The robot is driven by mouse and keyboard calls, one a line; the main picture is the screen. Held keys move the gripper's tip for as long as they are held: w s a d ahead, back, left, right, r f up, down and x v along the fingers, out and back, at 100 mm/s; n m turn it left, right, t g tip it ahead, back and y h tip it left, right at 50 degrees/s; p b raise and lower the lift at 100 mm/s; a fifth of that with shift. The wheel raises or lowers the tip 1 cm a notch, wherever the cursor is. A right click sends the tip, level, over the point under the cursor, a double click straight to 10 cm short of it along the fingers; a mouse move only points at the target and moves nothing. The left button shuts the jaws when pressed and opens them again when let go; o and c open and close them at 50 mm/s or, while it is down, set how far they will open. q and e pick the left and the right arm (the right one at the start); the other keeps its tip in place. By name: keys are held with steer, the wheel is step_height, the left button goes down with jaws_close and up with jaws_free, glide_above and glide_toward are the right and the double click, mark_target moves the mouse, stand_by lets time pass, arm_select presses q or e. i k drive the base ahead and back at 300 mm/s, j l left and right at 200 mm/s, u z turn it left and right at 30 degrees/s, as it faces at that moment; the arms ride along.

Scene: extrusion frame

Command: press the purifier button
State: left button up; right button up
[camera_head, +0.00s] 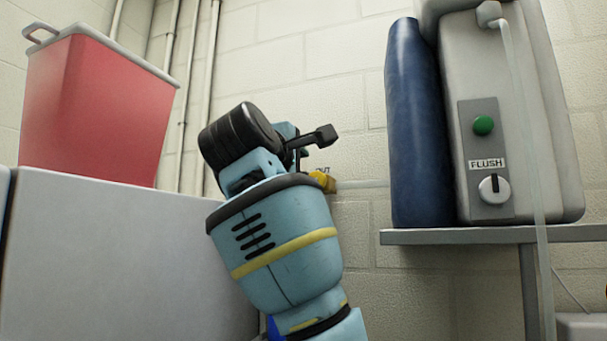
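The purifier (545,120) is a pale grey box on a shelf at the right. Its dark grey panel carries a round green button (484,125), in plain view with nothing touching it. Below the button are a FLUSH label (487,163) and a white knob (494,189). One teal arm of mine rises from the bottom centre, seemingly my right. Its black gripper part (318,139) is left of the purifier and well apart from the button. Its fingers are not clear enough to tell open from shut. My other gripper is not in view.
A dark blue cylinder (418,125) stands against the purifier's left side on the grey shelf (460,237). A clear hose (520,110) hangs down the purifier's front, right of the button. A red bin (95,110) sits on a white cabinet (110,260) at left. Pipes run along the wall.

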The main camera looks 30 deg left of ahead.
mark_target(483, 124)
steer(key=k+l, duration=0.15)
steer(key=k, duration=0.35)
steer(key=k+l, duration=0.2)
steer(key=k, duration=0.25)
steer(key=k+l, duration=0.15)
steer(key=k, duration=0.35)
